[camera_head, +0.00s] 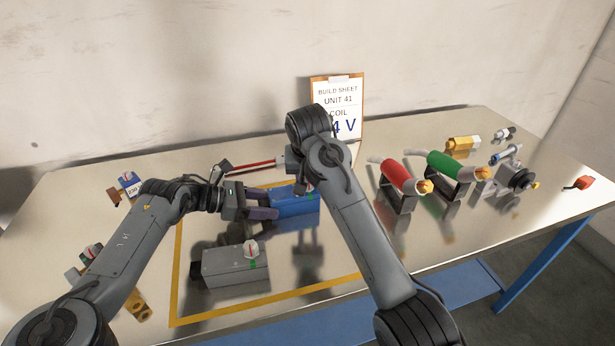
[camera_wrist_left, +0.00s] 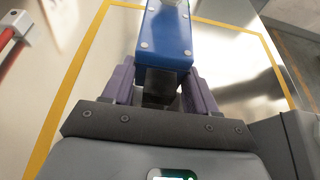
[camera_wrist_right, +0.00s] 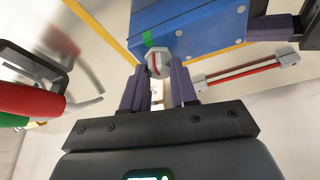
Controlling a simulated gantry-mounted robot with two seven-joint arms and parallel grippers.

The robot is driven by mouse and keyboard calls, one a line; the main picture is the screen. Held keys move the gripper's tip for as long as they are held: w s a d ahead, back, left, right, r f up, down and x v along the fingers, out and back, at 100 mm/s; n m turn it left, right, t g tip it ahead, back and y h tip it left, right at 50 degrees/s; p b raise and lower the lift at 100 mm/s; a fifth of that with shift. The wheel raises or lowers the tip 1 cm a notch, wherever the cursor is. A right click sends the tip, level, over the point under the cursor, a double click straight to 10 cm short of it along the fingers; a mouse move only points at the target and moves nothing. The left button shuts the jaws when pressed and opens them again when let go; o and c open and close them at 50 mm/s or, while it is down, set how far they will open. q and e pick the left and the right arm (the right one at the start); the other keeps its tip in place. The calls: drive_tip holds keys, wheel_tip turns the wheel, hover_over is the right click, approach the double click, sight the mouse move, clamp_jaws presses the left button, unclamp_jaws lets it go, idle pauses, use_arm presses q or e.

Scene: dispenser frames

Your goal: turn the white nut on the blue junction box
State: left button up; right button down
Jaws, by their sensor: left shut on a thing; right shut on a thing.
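The blue junction box (camera_head: 292,207) lies inside the yellow outline on the table, partly hidden by my right arm in the head view. My left gripper (camera_head: 270,203) is shut on its dark end piece (camera_wrist_left: 160,82); the blue body (camera_wrist_left: 165,32) extends beyond the purple fingers. The white nut (camera_wrist_right: 157,60), with a red mark, sits at the box's other end beside a green mark. My right gripper (camera_wrist_right: 160,76) is shut on the nut, its fingers on either side.
A grey box (camera_head: 236,268) with its own white nut stands in front. A red-and-white rod (camera_head: 250,165) lies behind. Red (camera_head: 398,175) and green (camera_head: 448,165) cylinders stand on brackets at right. A build sheet (camera_head: 345,95) stands at the back.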

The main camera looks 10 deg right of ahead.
drive_tip(key=c, duration=0.9)
unclamp_jaws()
drive_tip(key=shift+o, duration=0.2)
drive_tip(key=v, duration=0.7)
drive_tip(key=shift+r, duration=0.25)
drive_tip(key=shift+s, duration=0.1)
use_arm(q)
drive_tip(key=o, duration=1.3)
drive_tip(key=shift+a, duration=0.1)
